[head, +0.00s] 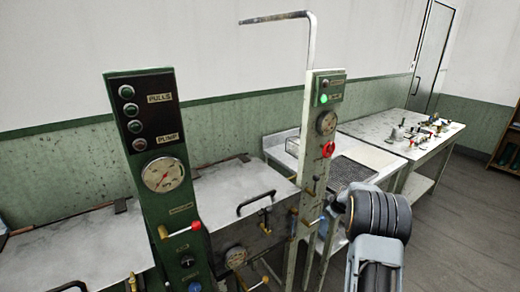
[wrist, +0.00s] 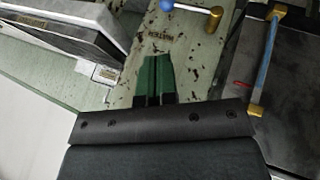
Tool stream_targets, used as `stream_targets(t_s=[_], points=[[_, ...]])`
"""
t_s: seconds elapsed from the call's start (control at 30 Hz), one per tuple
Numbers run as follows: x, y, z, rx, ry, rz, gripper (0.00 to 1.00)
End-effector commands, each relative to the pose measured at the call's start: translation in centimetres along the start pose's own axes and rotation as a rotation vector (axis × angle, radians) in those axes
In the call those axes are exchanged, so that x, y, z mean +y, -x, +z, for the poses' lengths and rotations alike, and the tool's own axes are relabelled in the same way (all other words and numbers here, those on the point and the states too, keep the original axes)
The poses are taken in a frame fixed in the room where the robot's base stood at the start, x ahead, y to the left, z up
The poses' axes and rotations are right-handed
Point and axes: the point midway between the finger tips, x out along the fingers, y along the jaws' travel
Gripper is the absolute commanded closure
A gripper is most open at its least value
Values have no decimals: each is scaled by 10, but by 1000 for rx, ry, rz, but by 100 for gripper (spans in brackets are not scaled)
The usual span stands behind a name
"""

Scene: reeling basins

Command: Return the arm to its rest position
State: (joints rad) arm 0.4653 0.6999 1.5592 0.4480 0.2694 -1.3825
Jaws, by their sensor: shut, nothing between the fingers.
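My gripper shows in the wrist view (wrist: 154,80), where its two dark green fingers lie close together, shut and empty. Behind the fingers is a pale, chipped post (wrist: 130,75) with an upside-down label. A lever with a blue ball knob (wrist: 214,18) is beyond the fingertips, apart from them in the picture. In the head view my arm rises at the lower right, bent at a dark joint, close to the right of the pale control post (head: 312,130). The fingers cannot be made out there.
A green control post (head: 158,140) with a gauge and a red-knobbed lever stands at the left. Lidded basins (head: 232,190) sit behind the posts. A white table (head: 385,130) with small fittings stands at the back right. The floor (head: 460,190) at the right is clear.

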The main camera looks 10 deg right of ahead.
Motion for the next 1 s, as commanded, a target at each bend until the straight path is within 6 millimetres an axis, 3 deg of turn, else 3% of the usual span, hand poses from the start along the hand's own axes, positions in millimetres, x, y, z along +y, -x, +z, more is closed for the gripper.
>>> stream_targets(t_s=[0.17,0.27,0.37,0.57,0.7,0.9,1.0], points=[[-7,0,2,-13,-137,-36,100],[-35,-4,20,-76,-270,-121,100],[-64,12,34,-158,-408,-202,100],[-123,87,32,-314,-605,-301,100],[-164,152,29,-407,-680,-318,100],[-221,246,38,-477,-708,-289,100],[-242,279,46,-463,-679,-270,100]])
